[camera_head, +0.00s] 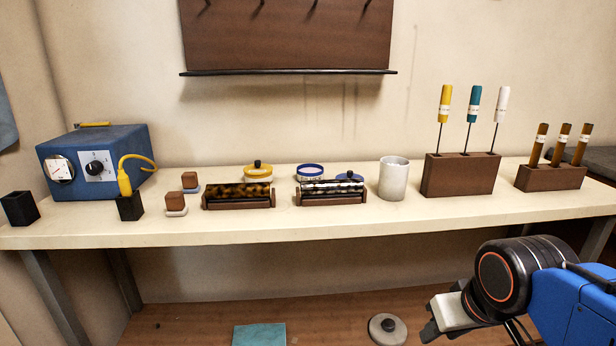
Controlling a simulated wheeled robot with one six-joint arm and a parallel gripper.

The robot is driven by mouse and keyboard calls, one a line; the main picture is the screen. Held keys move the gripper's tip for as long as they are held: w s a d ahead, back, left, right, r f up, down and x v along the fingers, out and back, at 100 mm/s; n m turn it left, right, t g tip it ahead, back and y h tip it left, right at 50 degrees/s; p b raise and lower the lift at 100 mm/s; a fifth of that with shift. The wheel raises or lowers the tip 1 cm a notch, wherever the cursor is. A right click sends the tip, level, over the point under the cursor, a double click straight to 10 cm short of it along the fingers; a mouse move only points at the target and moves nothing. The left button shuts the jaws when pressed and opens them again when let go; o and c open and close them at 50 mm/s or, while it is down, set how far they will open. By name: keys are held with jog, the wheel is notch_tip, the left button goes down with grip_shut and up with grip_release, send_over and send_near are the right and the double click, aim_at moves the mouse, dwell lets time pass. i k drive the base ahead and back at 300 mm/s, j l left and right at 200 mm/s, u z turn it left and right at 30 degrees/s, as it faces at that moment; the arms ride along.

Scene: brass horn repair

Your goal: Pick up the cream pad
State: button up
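The best match for the cream pad (176,211) is the pale base under a small brown block at the left-centre of the bench, near its front edge. A similar brown block (189,180) on a grey-blue base stands just behind it. My gripper (430,329) is at the lower right, in front of the bench and far to the right of the pad. Its dark fingers point left and touch nothing that I can see. The gap between them is not clear from this angle.
A black holder with a yellow tool (130,205) stands left of the pad. A tortoiseshell roller on a wooden stand (237,196) is to its right. A blue box (98,165), white cup (393,178) and wooden tool blocks (460,175) line the bench (330,222).

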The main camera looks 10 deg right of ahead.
aim_at(175, 203)
jog(key=i, duration=0.35)
jog(key=i+u, duration=0.1)
jog(key=u, duration=1.65)
